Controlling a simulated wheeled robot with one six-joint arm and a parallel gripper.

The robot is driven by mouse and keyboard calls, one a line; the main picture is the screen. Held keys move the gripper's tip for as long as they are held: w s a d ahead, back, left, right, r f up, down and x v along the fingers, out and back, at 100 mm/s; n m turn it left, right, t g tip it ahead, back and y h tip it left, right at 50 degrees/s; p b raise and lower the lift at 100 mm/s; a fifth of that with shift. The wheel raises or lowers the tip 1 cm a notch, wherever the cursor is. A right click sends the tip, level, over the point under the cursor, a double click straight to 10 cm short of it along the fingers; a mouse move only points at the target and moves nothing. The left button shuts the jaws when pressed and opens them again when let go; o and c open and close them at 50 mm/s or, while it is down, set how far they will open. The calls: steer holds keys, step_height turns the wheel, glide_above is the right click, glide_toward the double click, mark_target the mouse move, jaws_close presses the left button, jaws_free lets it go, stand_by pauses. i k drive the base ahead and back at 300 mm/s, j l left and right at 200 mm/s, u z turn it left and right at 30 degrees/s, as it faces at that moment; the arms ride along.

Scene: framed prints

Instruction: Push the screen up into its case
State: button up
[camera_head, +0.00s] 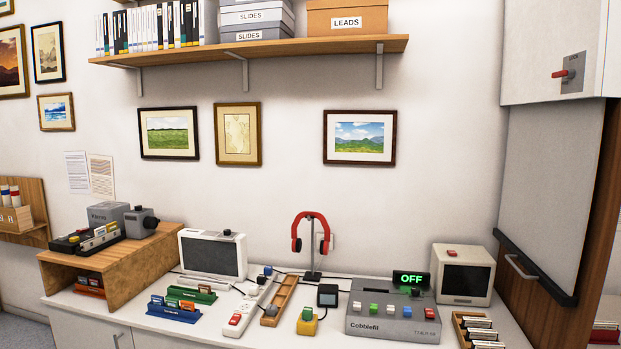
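The screen (548,170) is a grey panel at the right, hanging down out of its white case (535,45). The case is at the top right. A dark bar (537,270) runs along the screen's lower edge, with a pale curved handle (519,267) in front of it. The bar is at about the height of the small monitor's top and middle. A red lever (560,74) on a grey plate marked LOCK is on the case's front and points left. My gripper is not in view.
A white counter (310,333) with several devices stands left of the screen. The small monitor (466,277) and a box of cards (474,331) are closest to the bar. A wooden panel (578,235) stands behind the screen. A loaded shelf (300,48) is above the counter.

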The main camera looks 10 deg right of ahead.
mark_target(552, 157)
steer(key=z, duration=1.65)
steer(key=i+j+u, duration=0.15)
steer(key=i+u, duration=0.15)
steer(key=i, duration=0.65)
